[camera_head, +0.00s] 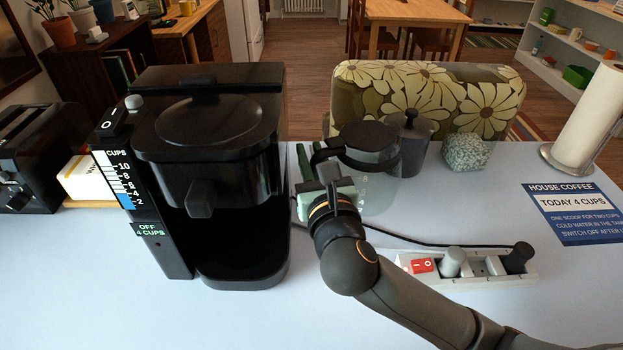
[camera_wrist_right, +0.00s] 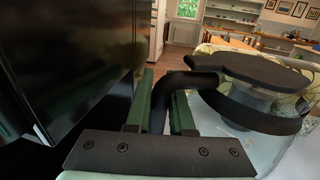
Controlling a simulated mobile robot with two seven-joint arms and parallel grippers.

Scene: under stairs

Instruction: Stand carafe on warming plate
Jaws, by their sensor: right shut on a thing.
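The black coffee maker (camera_head: 200,150) stands on the pale counter, with an open bay low at its front. Its warming plate (camera_head: 240,262) is at the bottom of that bay and looks bare. The glass carafe (camera_head: 372,180) with a black lid and handle is right of the machine, upright. My right gripper (camera_head: 318,180) is shut on the carafe's black handle, which also shows between the green fingers in the right wrist view (camera_wrist_right: 160,105). I cannot tell whether the carafe's base touches the counter. My left gripper is not in view.
A power strip (camera_head: 470,268) with a red switch and plugs lies at the right front. A floral toaster cover (camera_head: 430,95), a grey lidded pot (camera_head: 412,145) and a speckled block (camera_head: 467,152) stand behind the carafe. A toaster (camera_head: 40,150) is left; a paper roll (camera_head: 592,120) is right.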

